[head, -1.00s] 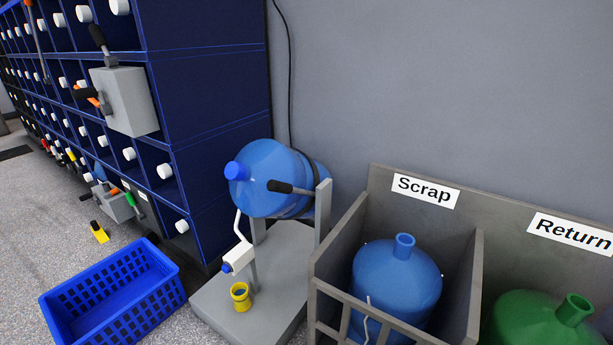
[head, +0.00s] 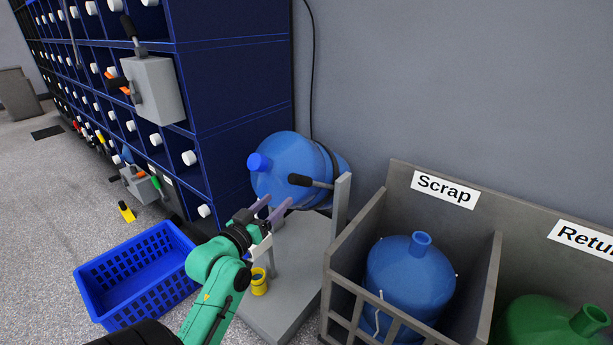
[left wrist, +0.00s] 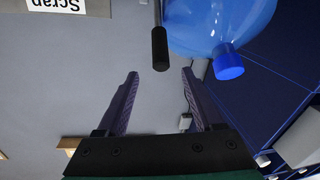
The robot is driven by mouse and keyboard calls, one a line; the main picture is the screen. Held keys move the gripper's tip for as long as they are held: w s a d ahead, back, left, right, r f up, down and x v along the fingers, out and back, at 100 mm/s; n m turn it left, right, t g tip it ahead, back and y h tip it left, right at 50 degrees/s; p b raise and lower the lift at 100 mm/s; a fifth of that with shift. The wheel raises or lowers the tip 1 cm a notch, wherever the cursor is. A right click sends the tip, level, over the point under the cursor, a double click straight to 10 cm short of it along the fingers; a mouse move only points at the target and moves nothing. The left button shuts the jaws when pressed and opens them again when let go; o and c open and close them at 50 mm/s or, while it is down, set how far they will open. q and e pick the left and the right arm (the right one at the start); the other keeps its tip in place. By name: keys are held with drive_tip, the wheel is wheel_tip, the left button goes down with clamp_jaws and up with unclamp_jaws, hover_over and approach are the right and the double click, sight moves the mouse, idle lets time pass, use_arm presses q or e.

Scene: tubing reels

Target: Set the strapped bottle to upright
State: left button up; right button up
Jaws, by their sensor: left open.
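The strapped blue bottle (head: 287,165) lies tilted in its grey stand (head: 341,205), with its blue cap (head: 258,162) toward the left. A dark strap runs round its far end. A black handle (head: 309,181) sticks out in front of the bottle. My left gripper (head: 271,206) is open and empty, just below and in front of the bottle and handle. In the left wrist view, the handle (left wrist: 160,48) lies ahead of and between the two purple fingers, apart from them. The bottle (left wrist: 205,25) and its cap (left wrist: 228,62) show at upper right. My right gripper is not in view.
A yellow cup (head: 259,282) stands on the stand's base. A blue crate (head: 137,283) is on the floor at left. The scrap bin (head: 480,285) with a blue bottle (head: 410,275) stands at right, beside a green bottle (head: 560,325). A dark blue rack (head: 235,100) stands behind.

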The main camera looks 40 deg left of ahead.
sight(301, 177)
use_arm(q)
drive_tip(key=w, duration=0.4)
drive_tip(key=w+a+b, duration=0.1)
drive_tip(key=w, duration=0.4)
drive_tip(key=w+a+b, duration=0.1)
drive_tip(key=w, duration=0.3)
drive_tip(key=shift+w+a, duration=0.15)
drive_tip(key=shift+a, duration=0.1)
drive_tip(key=shift+w+a+r, duration=0.1)
drive_tip(key=shift+w, duration=0.4)
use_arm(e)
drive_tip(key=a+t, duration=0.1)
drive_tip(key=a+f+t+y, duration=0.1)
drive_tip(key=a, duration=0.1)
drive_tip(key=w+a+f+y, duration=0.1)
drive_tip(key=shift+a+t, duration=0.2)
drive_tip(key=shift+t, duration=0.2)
use_arm(q)
clamp_jaws()
